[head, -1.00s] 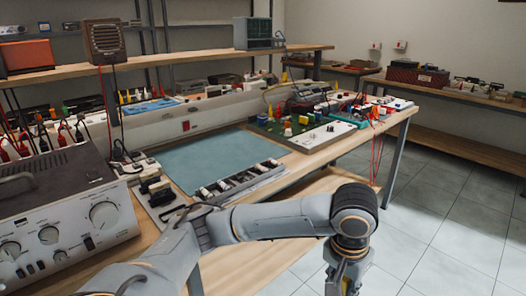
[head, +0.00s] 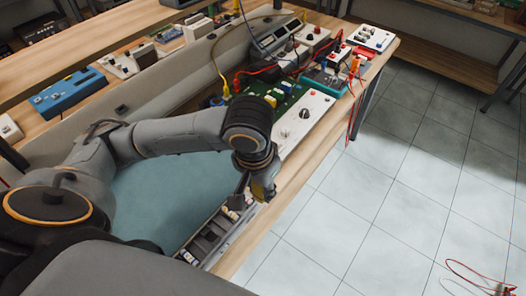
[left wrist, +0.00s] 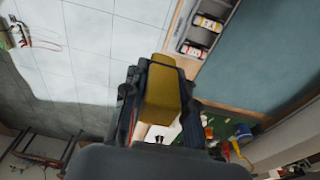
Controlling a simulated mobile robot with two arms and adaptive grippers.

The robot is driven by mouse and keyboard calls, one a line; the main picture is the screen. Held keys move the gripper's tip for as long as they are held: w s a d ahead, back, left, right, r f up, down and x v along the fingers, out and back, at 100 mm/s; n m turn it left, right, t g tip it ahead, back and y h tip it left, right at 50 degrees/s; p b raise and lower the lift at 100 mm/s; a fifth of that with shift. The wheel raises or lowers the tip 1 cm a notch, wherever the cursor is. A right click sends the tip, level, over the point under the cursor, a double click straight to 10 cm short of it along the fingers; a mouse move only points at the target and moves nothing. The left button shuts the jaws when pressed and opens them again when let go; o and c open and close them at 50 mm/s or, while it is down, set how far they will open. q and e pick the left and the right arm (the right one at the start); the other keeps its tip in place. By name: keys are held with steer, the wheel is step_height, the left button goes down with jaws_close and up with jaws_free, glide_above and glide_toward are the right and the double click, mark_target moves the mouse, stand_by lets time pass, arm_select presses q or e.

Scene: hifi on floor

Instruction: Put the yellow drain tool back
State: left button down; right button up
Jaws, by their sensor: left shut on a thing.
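My left gripper (head: 262,194) is shut on the yellow drain tool (left wrist: 162,92), whose broad yellow face shows between the fingers in the left wrist view. In the head view only a small yellow part of the tool (head: 264,187) shows; the gripper and arm hide the rest. The gripper is near the bench's front edge, beside the far end of the grey slotted tray (head: 222,217). I cannot tell whether the tool touches anything. My right gripper is not in view.
A teal mat (head: 160,205) lies behind the tray, partly under my arm. A white panel (head: 308,118) and a green circuit board (head: 285,92) stand farther along the bench. Red leads (head: 353,105) hang over its edge. The tiled floor (head: 400,190) is mostly clear.

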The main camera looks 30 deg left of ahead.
arm_select(q)
steer(key=w+a+f, duration=0.1)
steer(key=w+f, duration=0.2)
steer(key=w, duration=0.1)
steer(key=w+a+f, duration=0.2)
steer(key=w+f, duration=0.1)
steer(key=w, duration=0.1)
steer(key=w+a+f+p, duration=0.1)
steer(key=w+a+f, duration=0.1)
steer(key=w+f, duration=0.1)
steer(key=shift+w+f, duration=0.15)
steer(key=shift+w, duration=0.3)
step_height(320, 180, down, 2)
steer(key=shift+w+f+p, duration=0.1)
steer(key=shift+f+p, duration=0.05)
steer(key=shift+p, duration=0.2)
steer(key=shift+f, duration=0.5)
steer(key=c, duration=1.1)
jaws_free()
steer(key=shift+f, duration=0.15)
steer(key=shift+o, duration=0.2)
